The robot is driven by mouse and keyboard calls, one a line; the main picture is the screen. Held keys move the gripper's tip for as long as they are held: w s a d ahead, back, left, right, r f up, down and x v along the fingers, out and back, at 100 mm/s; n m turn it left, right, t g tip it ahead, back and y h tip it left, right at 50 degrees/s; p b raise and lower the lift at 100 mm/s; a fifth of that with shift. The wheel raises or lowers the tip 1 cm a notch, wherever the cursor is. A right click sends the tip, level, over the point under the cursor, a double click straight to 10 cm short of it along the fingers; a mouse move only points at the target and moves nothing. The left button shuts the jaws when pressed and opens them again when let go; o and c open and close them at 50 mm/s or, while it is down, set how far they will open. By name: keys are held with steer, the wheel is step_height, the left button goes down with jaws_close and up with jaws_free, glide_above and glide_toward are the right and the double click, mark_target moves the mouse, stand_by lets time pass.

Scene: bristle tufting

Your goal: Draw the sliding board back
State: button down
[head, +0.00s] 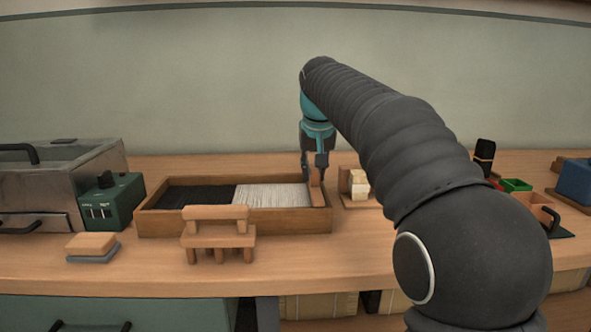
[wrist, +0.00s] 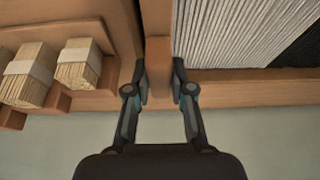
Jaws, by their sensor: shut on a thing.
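The sliding board (head: 316,193) is an upright wooden board at the right end of a long wooden tray (head: 280,223). The tray holds dark bristles (head: 195,193) on the left and white bristles (head: 273,195) beside the board. My gripper (head: 313,172) reaches down over that end. In the wrist view my gripper (wrist: 159,78) has one finger on each side of the board (wrist: 159,40), shut on it. White bristles (wrist: 228,32) lie right of the board there. The board's lower edge is hidden.
Banded pale bundles (wrist: 78,62) stand left of the board in the wrist view. A small wooden stand (head: 217,232) is in front of the tray. A green box (head: 112,202) and a metal machine (head: 60,180) stand left.

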steer(key=shift+d, duration=0.2)
steer(key=c, duration=1)
jaws_free()
steer(key=shift+d, duration=0.2)
steer(key=shift+a, duration=0.1)
steer(key=shift+a+r, duration=0.1)
steer(key=shift+s+r, duration=0.1)
steer(key=shift+r, duration=0.2)
steer(key=v, duration=1.1)
steer(key=shift+s, duration=0.2)
